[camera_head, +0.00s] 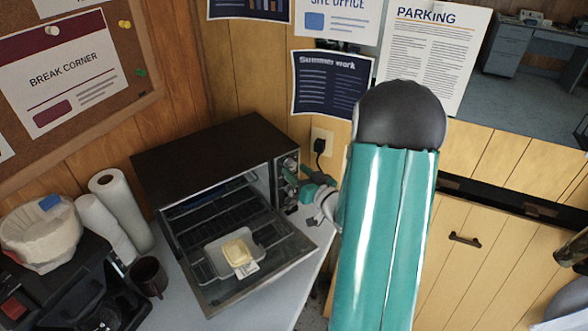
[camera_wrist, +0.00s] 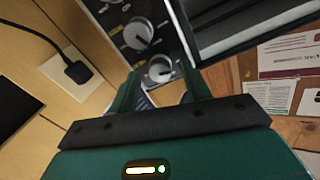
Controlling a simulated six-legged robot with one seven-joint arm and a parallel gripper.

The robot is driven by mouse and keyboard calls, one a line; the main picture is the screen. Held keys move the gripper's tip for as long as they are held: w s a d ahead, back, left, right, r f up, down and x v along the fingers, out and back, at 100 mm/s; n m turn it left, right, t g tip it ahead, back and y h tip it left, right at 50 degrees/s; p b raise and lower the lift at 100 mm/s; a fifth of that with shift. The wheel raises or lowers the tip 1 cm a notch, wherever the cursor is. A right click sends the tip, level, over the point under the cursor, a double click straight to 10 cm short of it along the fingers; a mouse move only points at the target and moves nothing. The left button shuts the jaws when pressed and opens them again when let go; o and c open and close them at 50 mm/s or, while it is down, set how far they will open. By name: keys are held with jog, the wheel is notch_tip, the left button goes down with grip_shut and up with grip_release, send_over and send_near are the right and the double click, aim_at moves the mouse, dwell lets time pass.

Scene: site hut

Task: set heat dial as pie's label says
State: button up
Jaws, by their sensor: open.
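The toaster oven (camera_head: 215,150) stands on the counter with its glass door (camera_head: 225,295) folded down. A pale yellow pie (camera_head: 236,252) sits on a grey tray (camera_head: 214,262) at the oven's front. A small white label (camera_head: 247,269) shows at its near edge; its print is too small to read. My gripper (camera_head: 308,190) is at the oven's right-side control panel. In the wrist view, my open gripper (camera_wrist: 160,76) has its fingers on either side of the lower dial (camera_wrist: 160,67). Contact cannot be told. Another dial (camera_wrist: 138,34) is above it. Dial markings are unreadable.
Paper towel rolls (camera_head: 120,210), a dark mug (camera_head: 149,275) and a coffee maker (camera_head: 60,285) stand left of the oven. A plugged wall outlet (camera_head: 322,142) is behind my gripper. My teal arm hides part of the wall and cabinets.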

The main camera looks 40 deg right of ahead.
jog(key=shift+w, duration=1)
jog(key=c, duration=1)
jog(key=shift+m, duration=0.3)
jog(key=m, duration=0.9)
jog(key=shift+a+r, duration=0.1)
